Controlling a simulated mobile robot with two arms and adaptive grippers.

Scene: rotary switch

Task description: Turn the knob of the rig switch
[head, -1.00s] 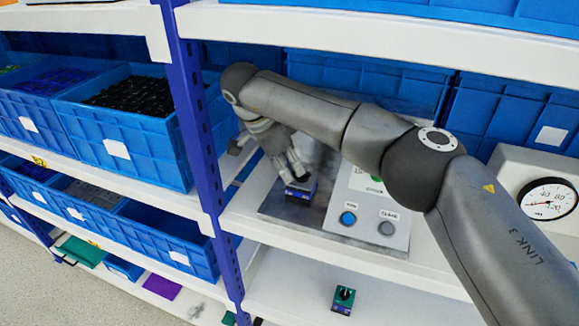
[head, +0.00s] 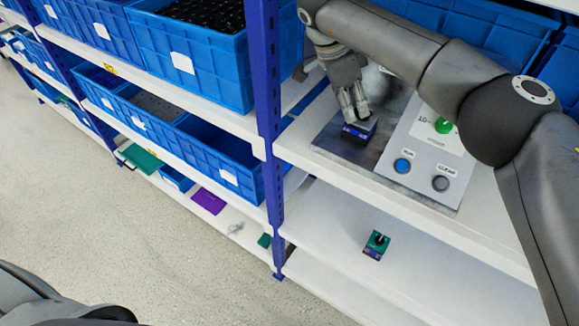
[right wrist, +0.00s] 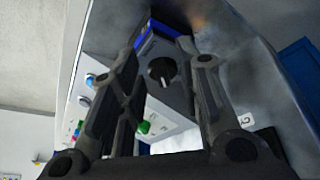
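The rig switch (head: 360,131) is a small dark and blue block on a grey metal plate on the shelf. Its round black knob (right wrist: 162,70) with a pale pointer mark shows in the right wrist view. My right gripper (head: 354,118) points down at the switch from above. In the right wrist view its two fingers (right wrist: 163,48) are spread apart, one to each side of the knob, with visible space around it. I cannot tell whether a finger touches the switch. In the head view the fingers hide the knob. My left gripper is not in view.
A panel (head: 420,178) with a blue button (head: 402,166), a grey button (head: 440,184) and a green knob (head: 443,126) is right of the switch. A similar green-topped switch (head: 376,245) sits on the lower shelf. A blue post (head: 268,120) and blue bins (head: 200,55) are left.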

